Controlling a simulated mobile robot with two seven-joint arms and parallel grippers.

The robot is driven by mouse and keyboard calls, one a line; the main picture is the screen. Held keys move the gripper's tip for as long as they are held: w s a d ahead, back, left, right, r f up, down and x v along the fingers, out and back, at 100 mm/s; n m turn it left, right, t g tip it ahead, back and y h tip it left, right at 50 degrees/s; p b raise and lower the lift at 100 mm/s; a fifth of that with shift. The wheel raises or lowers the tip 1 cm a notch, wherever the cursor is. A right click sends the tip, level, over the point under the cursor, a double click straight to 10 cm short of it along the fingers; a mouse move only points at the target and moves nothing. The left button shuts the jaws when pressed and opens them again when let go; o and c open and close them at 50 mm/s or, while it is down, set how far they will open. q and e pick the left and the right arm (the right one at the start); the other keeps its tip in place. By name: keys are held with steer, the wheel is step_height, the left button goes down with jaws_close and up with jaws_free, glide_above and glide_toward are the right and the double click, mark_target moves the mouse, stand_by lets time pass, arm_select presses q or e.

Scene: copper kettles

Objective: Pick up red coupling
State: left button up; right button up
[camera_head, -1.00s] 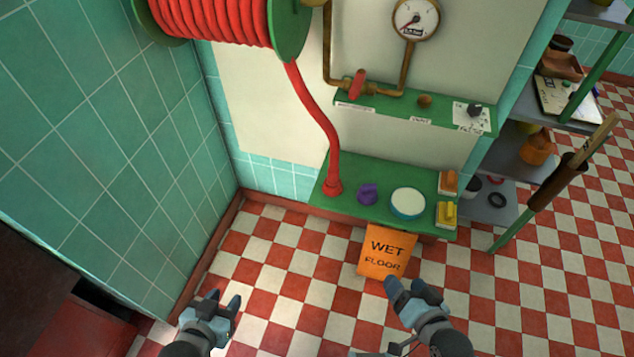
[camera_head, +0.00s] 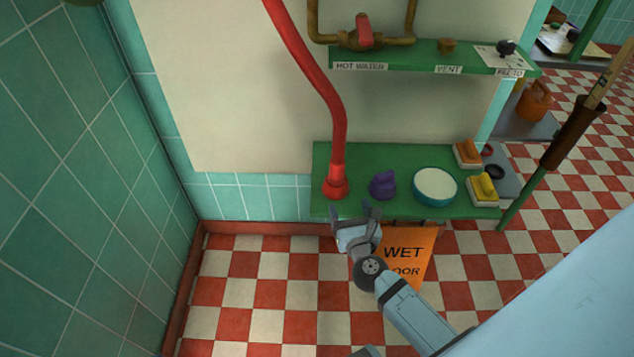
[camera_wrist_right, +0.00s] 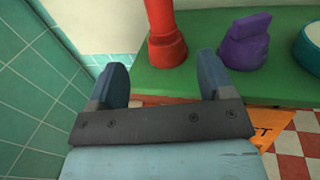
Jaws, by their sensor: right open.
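The red coupling (camera_head: 336,187) is the flared end of the red hose (camera_head: 327,95). It stands upright on the left part of the green lower shelf (camera_head: 400,207). In the right wrist view the coupling (camera_wrist_right: 167,50) shows beyond the fingers, a little right of the middle between them. My right gripper (camera_head: 357,212) is open and empty, just in front of the shelf's front edge, close to the coupling but apart from it. Its two fingers also show in the right wrist view (camera_wrist_right: 163,82). My left gripper is out of the head view.
A purple object (camera_head: 383,185) stands right of the coupling. A teal bowl (camera_head: 435,186) and two brushes (camera_head: 483,189) are further right. A valve shelf (camera_head: 430,56) is above. A tiled wall (camera_head: 70,150) is at left.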

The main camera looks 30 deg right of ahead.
mark_target(339, 175)
steer(key=x, duration=0.7)
steer(key=shift+w+d+r, duration=0.1)
steer(key=shift+w+d, duration=0.1)
steer(key=shift+w, duration=0.15)
steer(key=x, duration=0.4)
steer(key=shift+r, duration=0.1)
steer(key=shift+w+d, duration=0.2)
steer(key=shift+w, duration=0.4)
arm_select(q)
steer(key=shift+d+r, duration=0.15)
arm_select(e)
steer(key=c, duration=0.9)
steer(key=shift+r, duration=0.15)
steer(key=shift+c, duration=0.2)
steer(key=shift+r+p, duration=0.5)
steer(key=shift+r, duration=0.1)
arm_select(q)
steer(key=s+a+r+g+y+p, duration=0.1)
steer(key=p, duration=0.9)
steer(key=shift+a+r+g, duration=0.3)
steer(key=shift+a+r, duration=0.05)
arm_select(e)
step_height(339, 175, up, 19)
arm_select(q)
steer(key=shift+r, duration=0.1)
